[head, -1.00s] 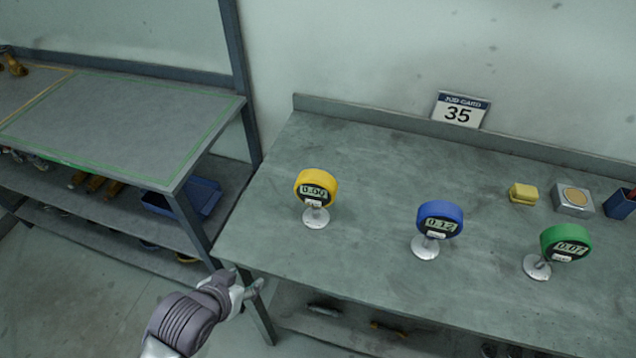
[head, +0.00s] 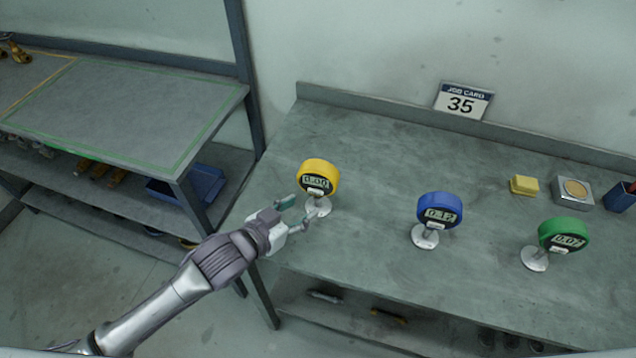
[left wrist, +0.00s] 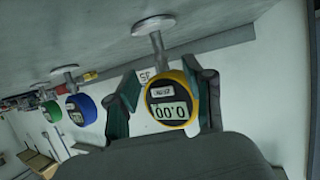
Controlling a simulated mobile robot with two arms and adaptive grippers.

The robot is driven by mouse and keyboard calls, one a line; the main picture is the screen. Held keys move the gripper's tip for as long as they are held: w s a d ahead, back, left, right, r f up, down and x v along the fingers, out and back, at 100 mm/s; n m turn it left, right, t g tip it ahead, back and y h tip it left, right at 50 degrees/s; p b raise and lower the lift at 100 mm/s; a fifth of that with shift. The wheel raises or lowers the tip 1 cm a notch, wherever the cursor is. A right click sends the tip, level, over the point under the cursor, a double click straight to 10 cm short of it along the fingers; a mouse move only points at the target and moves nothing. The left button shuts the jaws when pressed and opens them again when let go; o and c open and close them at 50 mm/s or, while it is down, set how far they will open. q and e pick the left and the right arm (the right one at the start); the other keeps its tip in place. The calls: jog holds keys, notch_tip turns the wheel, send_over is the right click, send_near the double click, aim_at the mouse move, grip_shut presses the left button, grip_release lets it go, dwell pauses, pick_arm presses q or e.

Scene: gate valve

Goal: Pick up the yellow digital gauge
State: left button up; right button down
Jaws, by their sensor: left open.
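The yellow digital gauge (head: 318,175) stands upright on a round silver base at the left part of the workbench. My left gripper (head: 303,211) is open, just left of and in front of the gauge's stem and base. In the left wrist view the yellow gauge (left wrist: 172,100) appears upside down between the two open fingers (left wrist: 165,100), its display reading 0.00. I cannot tell whether a finger touches it. A blue gauge (head: 440,211) and a green gauge (head: 564,235) stand farther right. My right gripper is not in view.
The grey workbench (head: 380,150) has free room behind the gauges. A job card reading 35 (head: 463,101) stands at its back edge. A yellow block (head: 523,185), a square metal piece (head: 573,191) and a blue cup (head: 620,197) sit at right. A shelf unit (head: 130,115) stands at left.

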aim_at(315, 199)
pick_arm(q)
jog(key=x, duration=0.2)
jog(key=shift+w+d+f, duration=0.15)
jog(key=shift+w+d, duration=0.1)
jog(key=shift+w, duration=0.05)
jog(key=shift+p+x, duration=0.8)
jog(key=shift+x, duration=1.75)
jog(key=shift+a+f, duration=0.15)
grip_shut()
